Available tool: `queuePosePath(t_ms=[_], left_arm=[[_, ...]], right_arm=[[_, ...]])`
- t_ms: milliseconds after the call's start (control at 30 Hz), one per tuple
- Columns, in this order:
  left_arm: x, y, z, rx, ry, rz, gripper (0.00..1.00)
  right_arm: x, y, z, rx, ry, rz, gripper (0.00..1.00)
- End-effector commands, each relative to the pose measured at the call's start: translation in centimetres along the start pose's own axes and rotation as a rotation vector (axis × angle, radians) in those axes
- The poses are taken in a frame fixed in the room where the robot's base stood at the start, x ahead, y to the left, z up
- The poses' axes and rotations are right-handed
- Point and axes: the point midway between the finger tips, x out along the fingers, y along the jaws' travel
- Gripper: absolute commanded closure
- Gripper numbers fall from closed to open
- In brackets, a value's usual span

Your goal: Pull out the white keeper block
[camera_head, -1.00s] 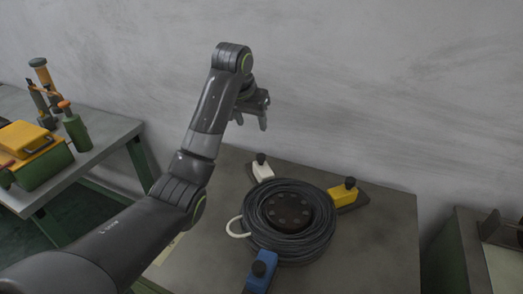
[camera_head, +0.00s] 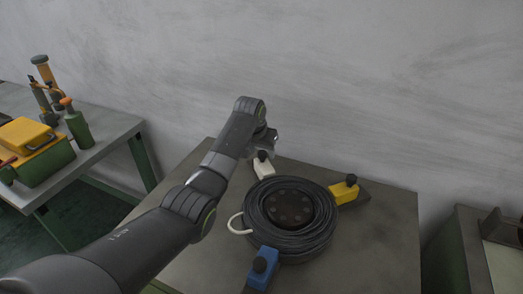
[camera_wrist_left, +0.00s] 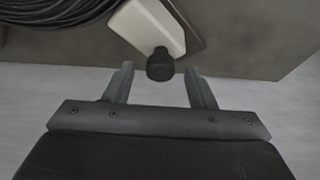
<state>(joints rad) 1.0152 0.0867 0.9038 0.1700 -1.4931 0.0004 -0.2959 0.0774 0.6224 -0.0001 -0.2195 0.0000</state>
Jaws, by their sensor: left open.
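The white keeper block (camera_head: 263,168) with a black knob (camera_head: 262,155) sits at the back edge of the coil of black cable (camera_head: 262,228). In the left wrist view the white block (camera_wrist_left: 150,24) shows at the top, with its black knob (camera_wrist_left: 160,65) in front of the gap between my fingers. My left gripper (camera_wrist_left: 160,85) is open and empty, a finger on each side of the knob's line. In the head view the left gripper (camera_head: 268,142) is by the knob, partly hidden by its wrist. My right gripper is not in view.
A yellow block (camera_head: 343,192) stands right of the coil and a blue block (camera_head: 262,270) in front, both with black knobs. A white cable end (camera_head: 234,226) loops out at left. The table (camera_head: 385,240) is bare at right. A wall rises behind.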

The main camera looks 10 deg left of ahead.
Motion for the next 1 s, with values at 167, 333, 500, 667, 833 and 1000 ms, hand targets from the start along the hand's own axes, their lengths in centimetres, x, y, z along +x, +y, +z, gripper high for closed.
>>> queuePosePath(t_ms=[167, 333, 500, 667, 833, 1000], left_arm=[[0.47, 0.01, 0.02, 0.001, 0.0, 0.0, 0.49], [0.47, 0.01, 0.01, 0.0, 0.0, 0.0, 0.49], [0.46, 0.0, 0.01, 0.0, 0.0, 0.0, 0.65], [0.45, 0.0, 0.01, 0.0, 0.0, 0.0, 0.86], [0.45, 0.0, 0.01, 0.0, 0.0, 0.0, 1.0], [0.54, -0.16, -0.13, 0.0, 0.0, 0.0, 1.0]], right_arm=[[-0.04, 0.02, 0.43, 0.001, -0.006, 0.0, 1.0], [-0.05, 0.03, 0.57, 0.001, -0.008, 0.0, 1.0], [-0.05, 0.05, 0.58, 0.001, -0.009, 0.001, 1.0], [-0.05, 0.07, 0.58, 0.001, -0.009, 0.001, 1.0], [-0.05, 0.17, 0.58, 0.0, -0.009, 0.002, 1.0], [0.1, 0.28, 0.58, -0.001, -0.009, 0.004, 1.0]])
